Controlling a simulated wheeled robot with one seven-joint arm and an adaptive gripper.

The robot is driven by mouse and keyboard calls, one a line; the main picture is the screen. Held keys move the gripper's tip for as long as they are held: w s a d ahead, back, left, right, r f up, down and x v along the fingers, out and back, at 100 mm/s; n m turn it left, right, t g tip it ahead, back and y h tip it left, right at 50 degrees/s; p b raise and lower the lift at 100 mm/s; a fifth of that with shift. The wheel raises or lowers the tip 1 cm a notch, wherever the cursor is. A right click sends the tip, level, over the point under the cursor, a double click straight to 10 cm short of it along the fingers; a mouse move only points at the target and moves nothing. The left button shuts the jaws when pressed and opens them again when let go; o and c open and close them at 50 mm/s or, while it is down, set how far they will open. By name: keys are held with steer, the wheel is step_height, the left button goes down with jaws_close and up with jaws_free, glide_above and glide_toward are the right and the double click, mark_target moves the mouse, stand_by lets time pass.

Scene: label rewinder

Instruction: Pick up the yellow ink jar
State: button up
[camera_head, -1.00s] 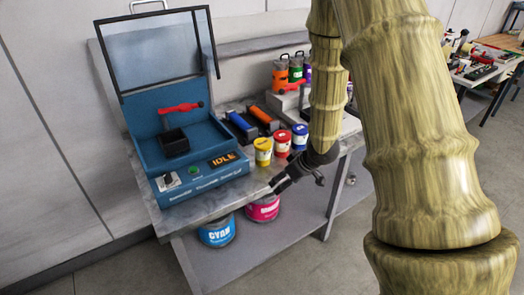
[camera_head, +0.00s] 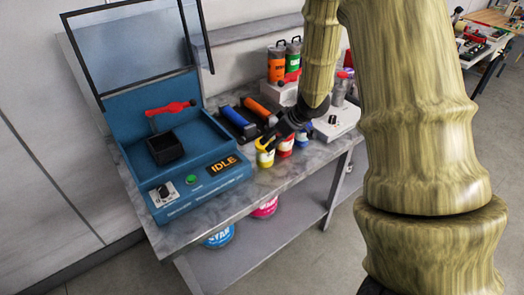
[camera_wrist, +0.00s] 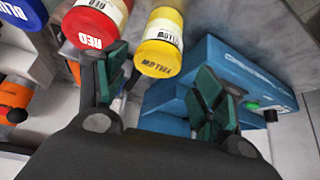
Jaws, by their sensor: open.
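The yellow ink jar (camera_head: 265,158) stands on the grey bench, leftmost in a row with the red jar (camera_head: 285,146) and the blue jar (camera_head: 302,138). In the wrist view the yellow jar (camera_wrist: 160,45) shows its lid, ahead of my gripper (camera_wrist: 160,85) and between the lines of its two fingers. The left finger lies near the red jar (camera_wrist: 95,22). My gripper (camera_head: 268,140) is open and empty, at the top of the yellow jar in the head view and partly covering the row. I cannot tell whether a finger touches the jar.
The blue machine (camera_head: 185,165) with its raised lid and IDLE display stands left of the jars. Blue (camera_head: 238,122) and orange (camera_head: 262,112) items lie behind them. Orange and green bottles stand farther back. The bench front (camera_head: 235,205) is clear.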

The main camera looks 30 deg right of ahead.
mark_target(265, 153)
steer(key=shift+x, duration=2.05)
steer(key=shift+p+x, duration=1.15)
steer(key=shift+x, duration=1.45)
steer(key=shift+s+d, duration=0.1)
steer(key=shift+d, duration=0.05)
steer(key=c, duration=1)
